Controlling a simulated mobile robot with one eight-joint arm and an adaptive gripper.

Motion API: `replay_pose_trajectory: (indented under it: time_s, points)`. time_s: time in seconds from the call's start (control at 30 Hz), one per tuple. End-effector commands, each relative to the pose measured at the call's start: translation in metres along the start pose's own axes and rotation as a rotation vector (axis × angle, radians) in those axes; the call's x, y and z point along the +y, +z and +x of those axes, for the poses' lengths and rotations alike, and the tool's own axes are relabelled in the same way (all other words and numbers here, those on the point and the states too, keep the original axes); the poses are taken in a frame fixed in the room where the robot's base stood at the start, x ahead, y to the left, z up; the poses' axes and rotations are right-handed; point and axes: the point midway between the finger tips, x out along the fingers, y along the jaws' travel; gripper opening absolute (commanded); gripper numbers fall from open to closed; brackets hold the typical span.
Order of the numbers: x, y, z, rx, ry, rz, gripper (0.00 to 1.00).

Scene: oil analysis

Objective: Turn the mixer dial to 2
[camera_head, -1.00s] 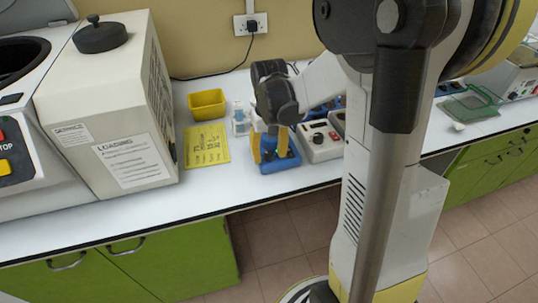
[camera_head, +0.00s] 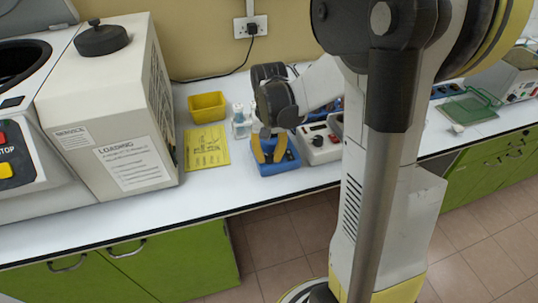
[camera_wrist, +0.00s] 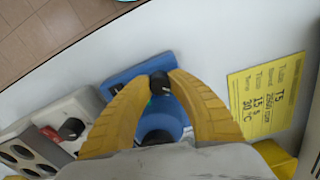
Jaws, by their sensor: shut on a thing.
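The mixer is a small blue device (camera_head: 290,161) near the front edge of the bench. It also shows in the wrist view (camera_wrist: 122,78), with a round blue part and a dark centre between my fingers. Its black dial (camera_wrist: 160,83) sits between the tips of my yellow fingers. My gripper (camera_wrist: 161,76) is shut on the dial. In the head view, my gripper (camera_head: 269,160) reaches down over the mixer and hides part of it. No dial numbers or pointer can be read.
A yellow paper note (camera_head: 206,146) and a yellow tray (camera_head: 207,107) lie left of the mixer. A white box with a red button and black knob (camera_head: 320,142) stands close on its right. Small bottles (camera_head: 241,122) stand behind. A large white machine (camera_head: 110,120) stands further left.

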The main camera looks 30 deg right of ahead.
Motion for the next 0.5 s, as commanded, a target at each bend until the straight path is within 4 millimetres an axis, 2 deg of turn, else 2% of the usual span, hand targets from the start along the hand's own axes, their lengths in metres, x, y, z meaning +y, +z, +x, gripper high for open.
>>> replay_pose_trajectory:
  time_s: [0.5]
  points:
    - [0.0000, -0.0001, -0.0006, 0.000, 0.000, 0.478, 0.00]
